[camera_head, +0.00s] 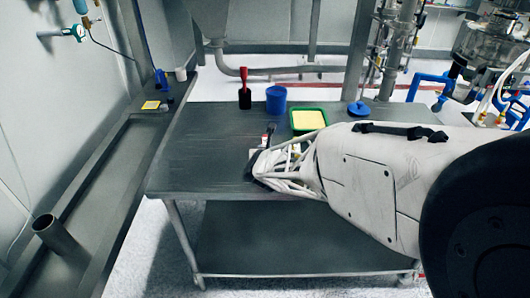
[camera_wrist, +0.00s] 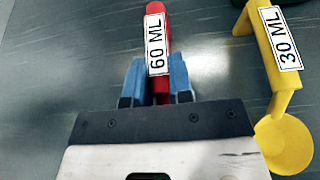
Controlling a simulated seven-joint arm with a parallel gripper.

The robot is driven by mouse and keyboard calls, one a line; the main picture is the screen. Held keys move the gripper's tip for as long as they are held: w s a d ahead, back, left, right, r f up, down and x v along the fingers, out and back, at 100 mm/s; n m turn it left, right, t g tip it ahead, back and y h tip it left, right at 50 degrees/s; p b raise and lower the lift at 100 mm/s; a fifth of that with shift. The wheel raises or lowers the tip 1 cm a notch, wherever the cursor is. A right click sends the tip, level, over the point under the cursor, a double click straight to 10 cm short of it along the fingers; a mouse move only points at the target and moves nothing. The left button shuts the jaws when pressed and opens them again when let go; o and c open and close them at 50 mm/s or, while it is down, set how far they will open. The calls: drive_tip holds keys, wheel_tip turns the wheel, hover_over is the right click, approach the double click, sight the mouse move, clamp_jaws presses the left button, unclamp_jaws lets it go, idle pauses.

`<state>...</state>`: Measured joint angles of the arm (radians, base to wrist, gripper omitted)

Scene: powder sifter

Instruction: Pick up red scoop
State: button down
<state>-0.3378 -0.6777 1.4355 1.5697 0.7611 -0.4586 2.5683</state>
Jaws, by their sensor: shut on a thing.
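The red scoop (camera_wrist: 156,9) shows in the wrist view as a red handle with a white "60 ML" label. My gripper (camera_wrist: 158,72) has its blue fingers closed on both sides of this handle, just below the label. The scoop's bowl is hidden behind the gripper body. I cannot tell whether the scoop is clear of the table. In the head view my gripper (camera_head: 268,166) is low over the front middle of the table, and the scoop is mostly hidden there.
A yellow scoop (camera_wrist: 262,50) labelled "30 ML" lies close on the right. On the table (camera_head: 200,165) stand a red-handled black tool (camera_head: 244,88), a blue cup (camera_head: 276,100), a green tray (camera_head: 308,131) with yellow contents and a blue lid (camera_head: 359,109). The table's left side is clear.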

drive_tip(key=shift+r, duration=0.2)
drive_tip(key=shift+r, duration=1.55)
drive_tip(key=s+d, duration=0.2)
drive_tip(key=s, duration=0.5)
drive_tip(key=s+d+r, duration=0.1)
drive_tip(key=s+d, duration=0.1)
drive_tip(key=s, duration=0.6)
drive_tip(key=shift+s+r, duration=0.25)
drive_tip(key=shift+r, duration=0.05)
idle(0.6)
